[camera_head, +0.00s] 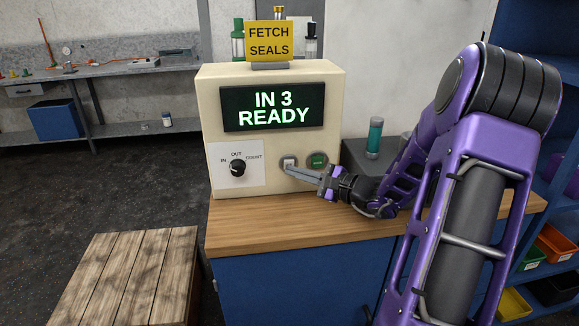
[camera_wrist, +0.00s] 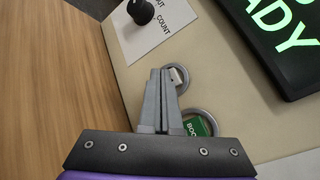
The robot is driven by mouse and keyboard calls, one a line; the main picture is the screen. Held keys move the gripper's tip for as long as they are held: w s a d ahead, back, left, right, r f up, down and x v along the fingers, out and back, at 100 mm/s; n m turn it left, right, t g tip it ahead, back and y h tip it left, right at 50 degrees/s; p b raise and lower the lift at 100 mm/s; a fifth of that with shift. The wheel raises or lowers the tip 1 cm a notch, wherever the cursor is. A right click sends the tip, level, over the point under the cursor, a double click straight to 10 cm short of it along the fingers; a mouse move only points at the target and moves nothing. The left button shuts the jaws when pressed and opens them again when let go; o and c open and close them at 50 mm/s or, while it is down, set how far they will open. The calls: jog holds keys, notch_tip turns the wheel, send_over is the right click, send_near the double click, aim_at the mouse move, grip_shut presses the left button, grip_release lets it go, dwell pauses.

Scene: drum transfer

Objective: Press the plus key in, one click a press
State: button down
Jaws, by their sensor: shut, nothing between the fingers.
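A cream control box (camera_head: 330,86) stands on a wooden-topped blue cabinet. Its dark screen (camera_head: 273,110) reads "IN 3 READY" in green. Below the screen are a black knob (camera_head: 237,167) on a white IN/OUT/COUNT plate, a pale key (camera_head: 289,161) in a grey ring, and a green key (camera_head: 318,160) in a ring. My gripper (camera_head: 290,171) is shut, with its tips at the pale key's lower edge. In the wrist view the fingers (camera_wrist: 163,78) partly cover the pale key (camera_wrist: 178,76), hiding any mark on it. I cannot tell whether they touch it. The green key (camera_wrist: 195,126) is beside them.
A yellow "FETCH SEALS" sign (camera_head: 269,39) stands on the box. A teal-bodied cylinder (camera_head: 375,136) stands on a grey block right of the box, near my arm. A slatted wooden crate (camera_head: 125,275) is at front left. Wooden counter (camera_head: 290,223) before the box is clear.

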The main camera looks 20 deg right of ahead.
jog(key=shift+s+a, duration=0.3)
jog(key=shift+s, duration=0.7)
jog(key=shift+s+a, duration=0.25)
jog(key=shift+s, duration=0.75)
jog(key=shift+s+a, duration=0.3)
jog(key=shift+s, duration=0.7)
jog(key=shift+w+a, duration=0.1)
